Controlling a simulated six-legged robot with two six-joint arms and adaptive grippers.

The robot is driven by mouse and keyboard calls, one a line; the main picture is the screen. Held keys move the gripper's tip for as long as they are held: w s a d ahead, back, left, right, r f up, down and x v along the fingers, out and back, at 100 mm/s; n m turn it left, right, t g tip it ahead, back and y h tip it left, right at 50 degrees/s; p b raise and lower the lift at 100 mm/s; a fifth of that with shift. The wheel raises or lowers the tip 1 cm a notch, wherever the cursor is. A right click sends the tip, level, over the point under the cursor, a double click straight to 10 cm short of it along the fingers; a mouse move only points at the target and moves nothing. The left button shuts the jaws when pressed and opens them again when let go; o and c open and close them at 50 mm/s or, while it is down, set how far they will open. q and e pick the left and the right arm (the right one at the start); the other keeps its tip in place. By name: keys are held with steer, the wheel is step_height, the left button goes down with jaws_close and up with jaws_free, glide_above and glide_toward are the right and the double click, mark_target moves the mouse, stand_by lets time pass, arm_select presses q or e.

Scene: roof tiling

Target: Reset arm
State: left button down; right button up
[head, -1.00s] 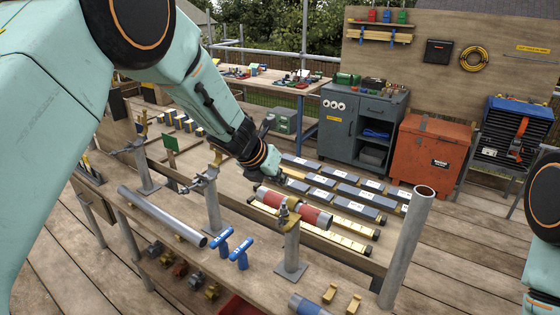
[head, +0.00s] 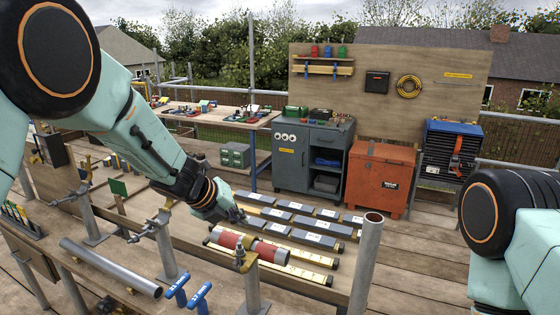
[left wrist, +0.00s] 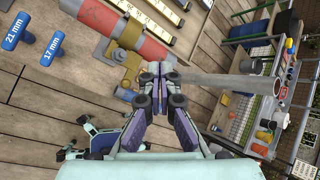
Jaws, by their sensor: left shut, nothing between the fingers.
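My left arm comes in from the left in the head view. Its gripper (head: 232,214) is over the workbench, just above and behind a red and grey cylinder (head: 272,251). In the left wrist view the same gripper (left wrist: 160,72) has its fingers closed together with nothing between them. The cylinder also shows in the left wrist view (left wrist: 140,38), apart from the fingertips in the picture. My right arm shows only in part at the right edge of the head view; its gripper is out of sight.
An upright grey pipe (head: 364,268) stands right of the cylinder. A lying grey pipe (head: 110,267) and blue T-handled tools (head: 200,296) are at the front left. Dark blocks (head: 300,224) lie behind. A grey cabinet (head: 290,155) and orange chest (head: 378,178) stand farther back.

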arm_select(q)
steer(key=s+f+n+b, duration=0.4)
steer(key=s+f+n, duration=0.4)
steer(key=f+n, duration=0.35)
steer(key=s+f+n+b, duration=0.5)
steer(key=s+f+n, duration=0.3)
steer(key=f+n, duration=0.3)
steer(key=s+a+f+n+g+y+b, duration=0.1)
steer(key=s+a+f+n+g+b, duration=0.1)
steer(key=s+f+b, duration=0.3)
steer(key=s+a+f+n+g+y+b, duration=0.2)
steer(key=s+a+f+n+b, duration=0.2)
steer(key=s+f, duration=1)
steer(key=s+a+f+n+g+y+b, duration=0.1)
steer(key=s+a+f+n+g+b, duration=0.1)
steer(key=s+f+b, duration=0.5)
steer(key=s+a+f+n, duration=0.1)
steer(key=s+f+n, duration=0.1)
steer(key=s, duration=0.3)
steer(key=shift+f+n+g+y, duration=0.3)
steer(key=shift+n+g, duration=0.05)
steer(key=shift+g, duration=0.05)
